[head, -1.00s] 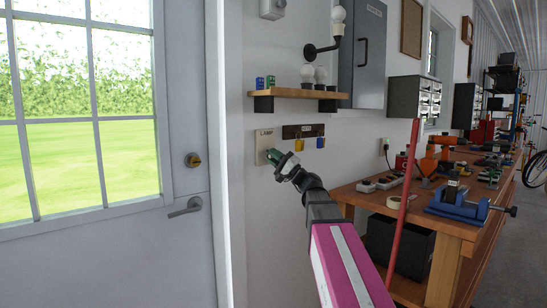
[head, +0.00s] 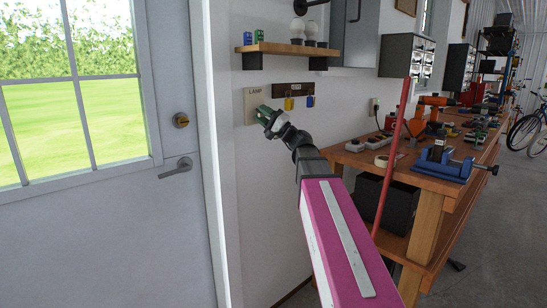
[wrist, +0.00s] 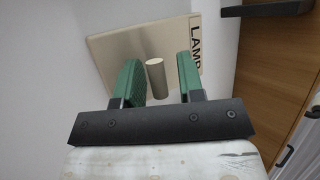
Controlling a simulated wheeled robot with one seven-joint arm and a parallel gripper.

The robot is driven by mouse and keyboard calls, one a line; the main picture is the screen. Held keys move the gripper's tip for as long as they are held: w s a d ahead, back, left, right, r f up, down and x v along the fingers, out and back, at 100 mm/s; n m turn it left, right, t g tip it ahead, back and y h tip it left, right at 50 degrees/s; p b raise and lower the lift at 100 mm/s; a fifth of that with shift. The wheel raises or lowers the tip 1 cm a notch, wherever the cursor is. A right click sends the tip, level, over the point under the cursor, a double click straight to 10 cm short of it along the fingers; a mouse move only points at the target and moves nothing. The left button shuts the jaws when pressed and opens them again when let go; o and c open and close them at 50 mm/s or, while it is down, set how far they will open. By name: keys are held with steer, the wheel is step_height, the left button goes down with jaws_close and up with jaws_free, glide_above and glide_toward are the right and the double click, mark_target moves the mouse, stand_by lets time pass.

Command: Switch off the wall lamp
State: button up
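The beige switch plate (head: 251,98) marked LAMP is on the white wall below the shelf, left of a key rack. In the wrist view the plate (wrist: 115,43) is close ahead, tilted in the picture, with a pale cylindrical toggle (wrist: 156,78) standing out from it. My gripper (head: 262,111) is at the plate and hides its lower right part. In the wrist view my gripper (wrist: 158,75) is open, its two green fingers on either side of the toggle with gaps visible. Of the wall lamp, only its black bracket (head: 314,3) shows at the top edge; its bulb is out of view.
A wooden shelf (head: 290,48) with bulbs and small boxes is above the plate. A key rack (head: 291,89) with yellow and blue tags hangs beside it. A workbench (head: 410,180) with tools stands right, a red pole (head: 390,160) before it. A door (head: 90,240) is left.

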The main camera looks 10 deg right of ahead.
steer(key=m+h, duration=0.1)
steer(key=r+m+h, duration=0.1)
steer(key=h, duration=0.1)
steer(key=g+h, duration=0.1)
steer(key=shift+s+r+m, duration=0.1)
steer(key=shift+r+m, duration=0.25)
steer(key=shift+m, duration=0.05)
steer(key=h, duration=0.1)
steer(key=r+m+g+h, duration=0.1)
steer(key=g+h, duration=0.1)
steer(key=h, duration=0.1)
steer(key=shift+w+r+m, duration=0.2)
steer(key=shift+r+m, duration=0.15)
steer(key=shift+m, duration=0.05)
steer(key=shift+g, duration=0.4)
steer(key=v, duration=1.1)
step_height(320, 180, down, 36)
steer(key=a+n+g+h, duration=0.1)
steer(key=a+g+h, duration=0.1)
steer(key=h, duration=0.4)
steer(key=shift+a+n+g+h, duration=0.3)
steer(key=shift+n+g+h, duration=0.1)
steer(key=shift+g, duration=0.4)
steer(key=shift+w+r, duration=0.1)
steer(key=shift+r, duration=0.05)
